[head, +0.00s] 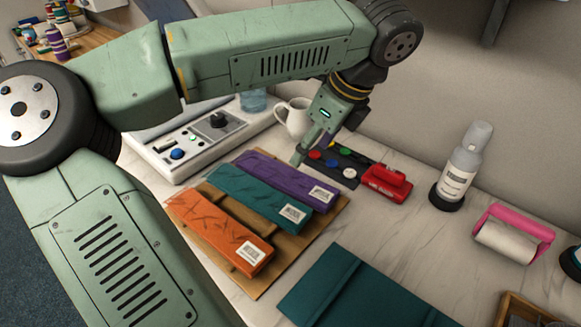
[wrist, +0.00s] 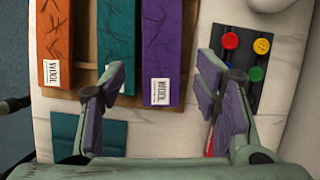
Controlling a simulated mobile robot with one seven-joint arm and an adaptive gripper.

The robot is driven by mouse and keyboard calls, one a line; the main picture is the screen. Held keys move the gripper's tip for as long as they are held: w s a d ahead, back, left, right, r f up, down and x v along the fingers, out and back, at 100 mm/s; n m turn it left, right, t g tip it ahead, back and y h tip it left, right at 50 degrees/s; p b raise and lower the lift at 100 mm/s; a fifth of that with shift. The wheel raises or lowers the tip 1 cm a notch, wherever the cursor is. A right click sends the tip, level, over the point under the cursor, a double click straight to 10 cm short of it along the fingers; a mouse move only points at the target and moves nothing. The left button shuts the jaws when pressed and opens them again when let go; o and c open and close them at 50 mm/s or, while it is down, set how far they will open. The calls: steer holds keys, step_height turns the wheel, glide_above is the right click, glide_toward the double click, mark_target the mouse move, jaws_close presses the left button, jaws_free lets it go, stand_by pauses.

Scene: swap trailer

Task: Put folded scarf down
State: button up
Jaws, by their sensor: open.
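Three long folded scarves lie side by side on a slatted wooden board (head: 223,247): orange (head: 222,232), teal (head: 262,198) and purple (head: 287,180). Each has a white label at its near end. A gap shows between the orange and teal ones. In the wrist view are the orange (wrist: 55,45), teal (wrist: 117,40) and purple (wrist: 161,50) scarves at the top. My gripper (head: 299,155) is beside the purple scarf's far side. In the wrist view, my gripper (wrist: 162,82) is open, its fingers either side of the purple scarf's labelled end. I cannot tell its height. It holds nothing.
A flat teal cloth (head: 355,292) lies in front. A dark card with coloured buttons (head: 335,166) and a red stapler-like object (head: 386,184) sit right of the board. A bottle (head: 464,165), pink-handled roller (head: 511,236), white jug (head: 294,118) and control box (head: 195,140) stand around.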

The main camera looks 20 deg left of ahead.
steer(key=b, duration=0.1)
glide_toward(294, 180)
steer(key=shift+a+f, duration=0.7)
steer(key=shift+f, duration=0.25)
steer(key=x, duration=0.6)
steer(key=shift+d+f, duration=0.1)
steer(key=shift+d, duration=0.25)
steer(key=shift+c, duration=0.6)
steer(key=c, duration=0.8)
